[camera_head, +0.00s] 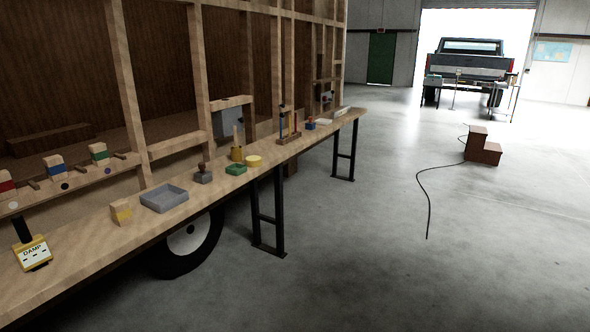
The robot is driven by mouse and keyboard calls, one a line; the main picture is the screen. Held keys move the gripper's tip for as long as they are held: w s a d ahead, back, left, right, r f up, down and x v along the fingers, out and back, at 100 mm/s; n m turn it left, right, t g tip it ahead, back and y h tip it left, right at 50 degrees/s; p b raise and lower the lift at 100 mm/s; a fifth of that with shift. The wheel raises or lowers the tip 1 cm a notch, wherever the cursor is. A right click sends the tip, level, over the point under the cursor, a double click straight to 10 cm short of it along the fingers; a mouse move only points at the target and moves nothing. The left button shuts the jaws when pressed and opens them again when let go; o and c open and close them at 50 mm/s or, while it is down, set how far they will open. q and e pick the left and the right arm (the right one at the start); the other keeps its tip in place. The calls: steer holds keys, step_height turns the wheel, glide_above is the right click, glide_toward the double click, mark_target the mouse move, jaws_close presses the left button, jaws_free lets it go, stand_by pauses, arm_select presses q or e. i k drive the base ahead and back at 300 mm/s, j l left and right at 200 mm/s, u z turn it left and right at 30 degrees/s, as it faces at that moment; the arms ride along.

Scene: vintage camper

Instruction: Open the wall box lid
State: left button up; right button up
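A grey, box-like shape (232,118) sits in a wooden frame on the camper's stud wall, left of the view's middle, beyond the bench. It is the likeliest wall box, but it is small and I cannot clearly tell its lid or whether that is open. Neither of my grippers shows in the head view.
A long wooden workbench (75,250) runs along the camper frame, carrying a damp meter (33,255), a wood block (121,212), a grey tray (164,207) and small items. The concrete floor to the right is largely clear, except for brown steps (482,150) and a cable (418,190).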

mark_target(231, 117)
steer(key=i+l+z, duration=0.1)
steer(key=i+z, duration=0.2)
steer(key=i, duration=2.85)
steer(key=i+u, duration=0.35)
steer(key=i, duration=0.3)
steer(key=i+l+u, duration=0.1)
steer(key=i+u, duration=0.25)
steer(key=i, duration=0.25)
